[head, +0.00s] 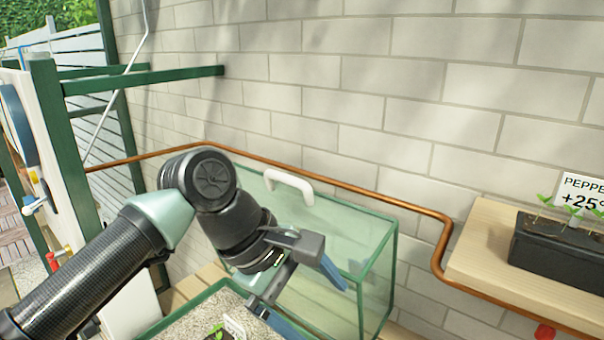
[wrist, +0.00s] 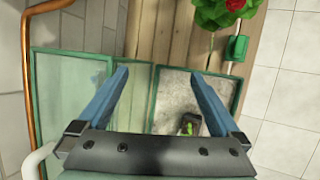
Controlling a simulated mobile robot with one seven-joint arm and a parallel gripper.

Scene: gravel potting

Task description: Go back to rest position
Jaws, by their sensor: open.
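My gripper (head: 300,300) is open and empty, with its two blue fingers spread apart. It hangs over the gravel tray, in front of the glass case (head: 385,265) with a white handle (head: 288,181). In the wrist view my gripper (wrist: 160,85) shows both fingers wide apart. The gravel tray (wrist: 190,85) lies below, with a small dark pot (wrist: 187,126) holding a green seedling in it. In the head view the seedling (head: 216,330) and a white label (head: 235,327) show at the bottom edge, partly cut off.
A copper pipe (head: 330,174) runs along the brick wall behind the case. At right, a wooden shelf (head: 485,245) bears a black seedling tray (head: 555,247) and a pepper sign (head: 582,190). A green frame (head: 150,80) stands at left. A red-flowered plant (wrist: 225,12) is in the wrist view.

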